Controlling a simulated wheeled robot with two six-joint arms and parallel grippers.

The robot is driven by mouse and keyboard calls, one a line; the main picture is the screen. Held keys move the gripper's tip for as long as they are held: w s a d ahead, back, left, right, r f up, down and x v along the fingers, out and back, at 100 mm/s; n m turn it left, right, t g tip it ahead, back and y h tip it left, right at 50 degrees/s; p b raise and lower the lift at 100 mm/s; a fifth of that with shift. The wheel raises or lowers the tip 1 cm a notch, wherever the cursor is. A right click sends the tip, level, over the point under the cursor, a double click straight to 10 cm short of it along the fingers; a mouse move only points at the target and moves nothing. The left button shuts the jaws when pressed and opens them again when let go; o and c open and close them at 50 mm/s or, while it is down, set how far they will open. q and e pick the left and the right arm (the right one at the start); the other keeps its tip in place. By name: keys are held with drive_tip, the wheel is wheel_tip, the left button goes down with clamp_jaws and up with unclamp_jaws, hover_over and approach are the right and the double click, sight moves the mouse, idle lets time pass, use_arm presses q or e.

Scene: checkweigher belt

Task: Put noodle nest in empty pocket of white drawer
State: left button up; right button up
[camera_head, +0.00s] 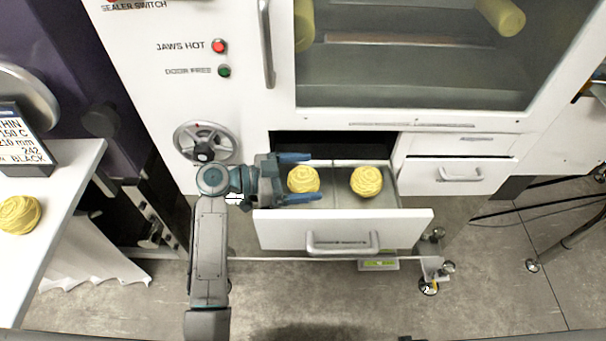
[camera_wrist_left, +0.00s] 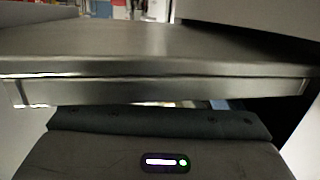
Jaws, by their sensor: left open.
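The white drawer (camera_head: 405,226) stands pulled open under the machine in the head view. One yellow noodle nest (camera_head: 366,181) sits in it to the right of a thin divider (camera_head: 333,185). Another yellow noodle nest (camera_head: 303,180) shows left of the divider, between the blue fingers of my left gripper (camera_head: 309,177). The fingers are spread apart, one on its far side and one on its near side; I cannot tell whether they touch it. My gripper hides the drawer's left end. The wrist view shows no nest. My right gripper is not in view.
A third yellow nest (camera_head: 19,214) lies on the white table (camera_head: 62,205) at the left. A handwheel (camera_head: 205,142) sits on the machine front behind my left wrist. A shut white drawer (camera_head: 460,175) is at the right. A dark grey slab (camera_wrist_left: 160,45) spans the wrist view.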

use_arm(q)
drive_tip(key=shift+a+r, duration=0.15)
drive_tip(key=b+v, duration=0.1)
drive_tip(key=v, duration=0.4)
drive_tip(key=shift+s+a+b, duration=0.1)
drive_tip(key=shift+a+b, duration=0.25)
drive_tip(key=shift+a, duration=0.05)
drive_tip(key=shift+s+a+r, duration=0.15)
drive_tip(key=shift+a+r, duration=0.05)
drive_tip(key=shift+a, duration=0.45)
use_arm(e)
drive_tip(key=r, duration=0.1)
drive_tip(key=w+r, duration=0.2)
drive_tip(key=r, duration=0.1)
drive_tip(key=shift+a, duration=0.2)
